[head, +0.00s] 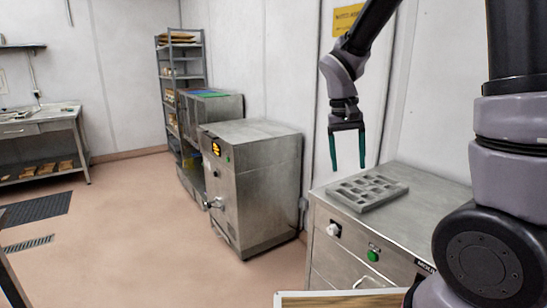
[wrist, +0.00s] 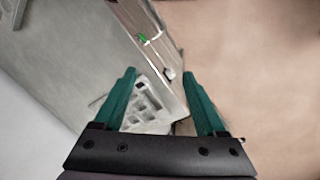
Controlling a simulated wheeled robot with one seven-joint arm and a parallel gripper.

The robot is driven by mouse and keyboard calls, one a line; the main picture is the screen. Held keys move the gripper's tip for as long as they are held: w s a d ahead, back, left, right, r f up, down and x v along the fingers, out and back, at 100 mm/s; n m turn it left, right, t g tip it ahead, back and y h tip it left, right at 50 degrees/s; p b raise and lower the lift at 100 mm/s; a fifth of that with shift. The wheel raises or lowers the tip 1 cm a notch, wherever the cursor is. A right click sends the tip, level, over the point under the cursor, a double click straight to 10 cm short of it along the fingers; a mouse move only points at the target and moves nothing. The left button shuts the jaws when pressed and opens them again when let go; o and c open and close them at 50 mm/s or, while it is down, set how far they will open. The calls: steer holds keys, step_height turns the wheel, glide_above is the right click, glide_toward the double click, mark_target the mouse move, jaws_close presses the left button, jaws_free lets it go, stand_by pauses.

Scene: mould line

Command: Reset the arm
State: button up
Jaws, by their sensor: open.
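My gripper (head: 347,150) hangs from my arm with its two green fingers pointing down. It is open and empty, with clear space between the fingers, and it is above and apart from the grey mould tray (head: 367,191) on the steel cabinet (head: 425,220). In the wrist view my gripper (wrist: 160,95) shows its fingers spread apart. Part of the tray (wrist: 150,98) and the cabinet's edge show beyond them.
The cabinet's front has a green button (head: 373,256) and a white knob (head: 333,229). A steel machine (head: 255,185) stands to its left, with a shelf rack (head: 180,60) behind. A workbench (head: 40,125) is at far left. The floor (head: 120,230) between is largely clear.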

steer(key=s+d+r+m+t+y, duration=0.1)
steer(key=s+d+r+t+y, duration=0.1)
steer(key=s+r, duration=0.4)
steer(key=s+d+r+m+t+y, duration=0.1)
steer(key=s+d+r+t, duration=0.2)
steer(key=r, duration=0.7)
steer(key=s+t, duration=0.2)
steer(key=shift+s+d+r+m+t+y, duration=0.25)
steer(key=shift+s+d+m+t+y, duration=0.05)
steer(key=shift+s+d+y, duration=0.1)
